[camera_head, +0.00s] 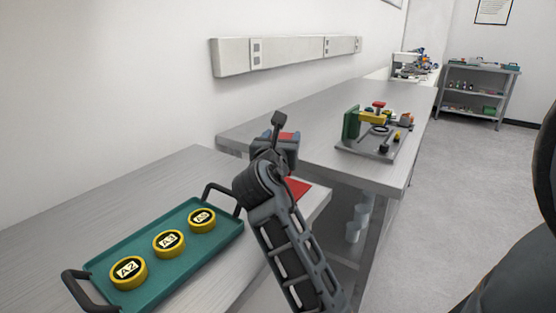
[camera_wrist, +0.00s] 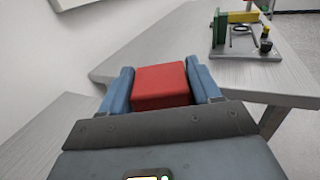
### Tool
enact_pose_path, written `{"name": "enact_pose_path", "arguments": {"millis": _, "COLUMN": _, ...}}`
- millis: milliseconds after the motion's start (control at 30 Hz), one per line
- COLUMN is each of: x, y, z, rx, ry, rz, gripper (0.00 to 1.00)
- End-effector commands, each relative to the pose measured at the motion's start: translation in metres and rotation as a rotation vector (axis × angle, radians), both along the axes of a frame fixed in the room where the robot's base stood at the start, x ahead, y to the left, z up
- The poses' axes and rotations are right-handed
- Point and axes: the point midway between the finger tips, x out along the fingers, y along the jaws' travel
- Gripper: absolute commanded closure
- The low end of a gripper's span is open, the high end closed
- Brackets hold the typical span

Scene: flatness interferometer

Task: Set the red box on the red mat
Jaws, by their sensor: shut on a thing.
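The red box (camera_wrist: 162,84) is held between the two blue-grey fingers of my gripper (camera_wrist: 162,80) in the wrist view. In the head view my gripper (camera_head: 284,143) is above the near bench, and only a little of the red box (camera_head: 287,136) shows between its fingers. The red mat (camera_head: 297,187) lies on the near bench by its right edge, partly hidden behind my arm. My gripper appears raised above the mat; the exact gap cannot be told. The mat does not show in the wrist view.
A teal tray (camera_head: 183,264) with black handles holds three yellow-rimmed discs (camera_head: 169,243) on the near bench (camera_head: 130,184). A farther metal bench (camera_head: 310,140) bears a grey plate with a green and yellow fixture (camera_head: 352,122). A shelf (camera_head: 478,92) stands at the back right.

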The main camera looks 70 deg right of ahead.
Motion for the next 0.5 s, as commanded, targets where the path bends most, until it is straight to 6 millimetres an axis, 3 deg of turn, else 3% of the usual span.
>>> {"name": "enact_pose_path", "arguments": {"millis": 200, "x": 0.009, "y": 0.000, "z": -0.009, "rx": -0.001, "ry": 0.001, "rz": 0.000, "gripper": 0.72}}
{"name": "enact_pose_path", "arguments": {"millis": 500, "x": 0.008, "y": -0.001, "z": -0.045, "rx": -0.001, "ry": 0.001, "rz": 0.001, "gripper": 0.72}}
